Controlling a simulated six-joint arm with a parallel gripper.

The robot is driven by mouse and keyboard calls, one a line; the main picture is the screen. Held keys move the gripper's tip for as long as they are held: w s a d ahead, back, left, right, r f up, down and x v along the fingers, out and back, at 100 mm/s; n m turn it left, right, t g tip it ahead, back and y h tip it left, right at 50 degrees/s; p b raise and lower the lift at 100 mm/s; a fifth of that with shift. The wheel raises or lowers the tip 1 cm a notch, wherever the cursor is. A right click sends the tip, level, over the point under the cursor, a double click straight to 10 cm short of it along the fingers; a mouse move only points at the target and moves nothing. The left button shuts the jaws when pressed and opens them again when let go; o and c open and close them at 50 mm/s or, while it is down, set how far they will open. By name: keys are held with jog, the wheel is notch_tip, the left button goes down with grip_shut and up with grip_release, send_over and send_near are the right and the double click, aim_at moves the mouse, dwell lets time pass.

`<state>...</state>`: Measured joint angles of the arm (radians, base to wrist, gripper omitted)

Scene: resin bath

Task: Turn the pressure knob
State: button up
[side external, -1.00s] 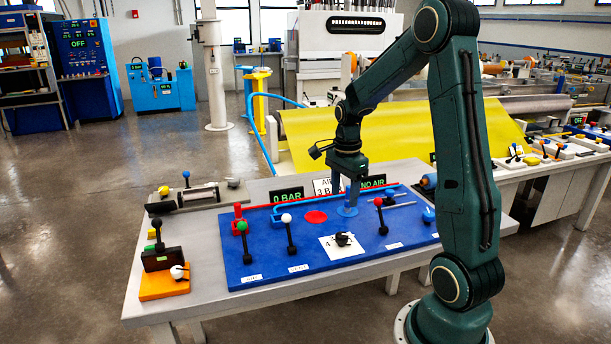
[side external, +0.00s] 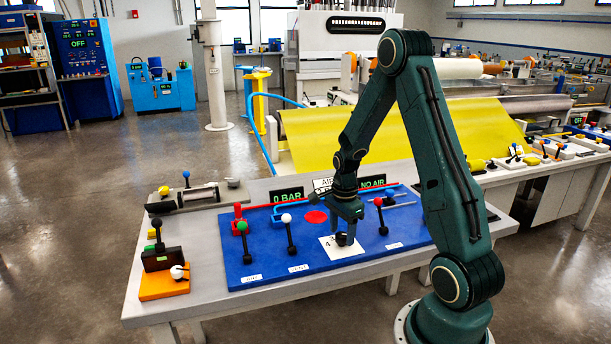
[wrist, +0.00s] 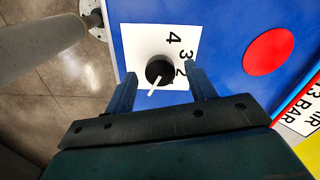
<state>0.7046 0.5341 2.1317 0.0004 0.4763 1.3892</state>
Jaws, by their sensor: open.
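The pressure knob is a small black round knob (wrist: 159,69) with a white pointer, on a white plate with numbers (wrist: 187,38). In the wrist view the pointer aims down and slightly left in the picture, and the numerals 4, 3 and 2 show. My gripper (wrist: 161,82) is open, with one finger on each side of the knob; I cannot tell whether either finger touches it.
The blue panel (side external: 265,262) carries levers with green (side external: 242,226), white (side external: 286,218) and red (side external: 378,202) knobs, close around my gripper. A red disc (wrist: 268,52) lies beside the plate. A display (side external: 287,195) reads 0 BAR; another (side external: 371,182) reads NO AIR.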

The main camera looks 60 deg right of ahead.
jog(key=shift+f, duration=0.2)
jog(key=c, duration=1)
